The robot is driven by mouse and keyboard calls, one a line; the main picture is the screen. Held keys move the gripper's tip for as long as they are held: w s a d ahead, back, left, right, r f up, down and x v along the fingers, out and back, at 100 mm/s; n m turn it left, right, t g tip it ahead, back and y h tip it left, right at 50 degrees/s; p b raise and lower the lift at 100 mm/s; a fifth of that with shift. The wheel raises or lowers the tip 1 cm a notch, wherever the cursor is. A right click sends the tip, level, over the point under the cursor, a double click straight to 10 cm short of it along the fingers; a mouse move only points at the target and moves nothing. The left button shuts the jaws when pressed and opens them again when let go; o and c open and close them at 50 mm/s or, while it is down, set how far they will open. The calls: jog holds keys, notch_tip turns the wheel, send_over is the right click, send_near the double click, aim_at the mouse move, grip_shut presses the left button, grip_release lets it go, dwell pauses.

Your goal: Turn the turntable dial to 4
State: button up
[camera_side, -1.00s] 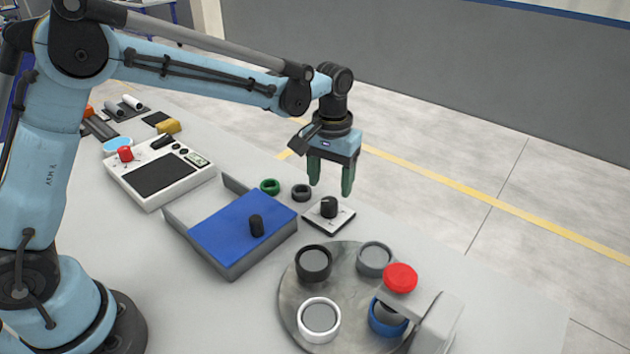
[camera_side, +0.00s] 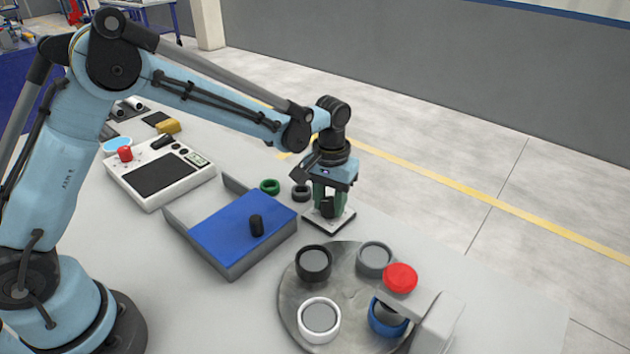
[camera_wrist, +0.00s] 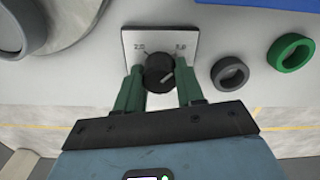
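The turntable dial (camera_wrist: 158,72) is a black knob with a pale pointer line on a white square plate (camera_wrist: 130,40). In the wrist view the labels 2.0 and a second one, too small to read surely, sit on the plate. My gripper (camera_wrist: 160,80) has its two green fingers lowered on either side of the knob, with small gaps visible. In the side view my gripper (camera_side: 328,205) is over the dial plate (camera_side: 342,222) and partly hides the knob. The round grey turntable (camera_side: 290,300) carries a black, a grey, a white and a blue ring.
A red button (camera_side: 400,277) tops a grey stand at the turntable's edge. Green (camera_side: 270,186) and dark grey (camera_side: 301,193) rings lie beside the dial. A white control panel (camera_side: 160,172) stands further left.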

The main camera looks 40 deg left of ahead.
jog(key=c, duration=0.3)
jog(key=shift+c, duration=0.2)
jog(key=m, duration=0.3)
jog(key=shift+m, duration=0.3)
jog(key=m, duration=0.4)
jog(key=shift+m, duration=0.3)
jog(key=m, duration=0.5)
jog(key=shift+m, duration=2.3)
